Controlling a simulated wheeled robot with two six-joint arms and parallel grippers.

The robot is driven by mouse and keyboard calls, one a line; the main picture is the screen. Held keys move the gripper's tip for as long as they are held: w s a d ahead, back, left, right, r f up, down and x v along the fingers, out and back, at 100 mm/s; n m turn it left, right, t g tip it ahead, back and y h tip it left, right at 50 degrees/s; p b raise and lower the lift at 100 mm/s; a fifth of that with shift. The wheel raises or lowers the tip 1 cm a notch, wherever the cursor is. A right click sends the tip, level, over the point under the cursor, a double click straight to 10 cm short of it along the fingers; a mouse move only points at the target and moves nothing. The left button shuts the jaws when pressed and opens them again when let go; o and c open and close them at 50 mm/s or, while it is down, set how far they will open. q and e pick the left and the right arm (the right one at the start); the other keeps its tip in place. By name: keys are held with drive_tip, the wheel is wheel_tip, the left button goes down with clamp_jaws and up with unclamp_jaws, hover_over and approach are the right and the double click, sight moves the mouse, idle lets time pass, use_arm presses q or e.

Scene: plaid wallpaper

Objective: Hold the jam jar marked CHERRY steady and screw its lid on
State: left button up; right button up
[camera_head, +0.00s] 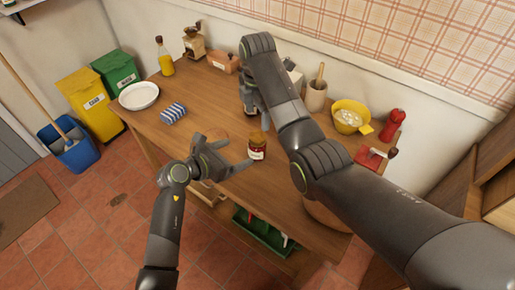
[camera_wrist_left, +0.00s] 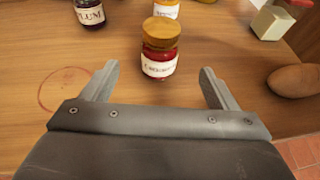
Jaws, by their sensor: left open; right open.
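A jar of dark red jam (camera_head: 257,150) stands upright on the wooden table near its front edge. In the left wrist view this jar (camera_wrist_left: 159,66) has a golden-brown lid on top; its white label starts with C, the rest being hard to read. My left gripper (camera_head: 240,153) is open at the jar's left, its fingers pointing towards it. In the left wrist view the jar is ahead, between the lines of the open fingers (camera_wrist_left: 158,73), not gripped. My right gripper (camera_head: 251,106) is over the table's back half, partly hidden by its own arm.
In the left wrist view a PLUM jar (camera_wrist_left: 90,13) and another jar (camera_wrist_left: 166,8) stand behind. A yellow bowl (camera_head: 349,117), a red pepper mill (camera_head: 392,125) and a utensil crock (camera_head: 315,96) stand at the right. A striped cloth (camera_head: 173,113) and white plate (camera_head: 138,96) lie left.

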sight(252, 146)
use_arm(q)
drive_tip(key=x, duration=1)
drive_tip(key=shift+w+d+f, duration=0.1)
drive_tip(key=shift+d, duration=0.05)
clamp_jaws()
use_arm(e)
drive_tip(key=shift+f, duration=4.05)
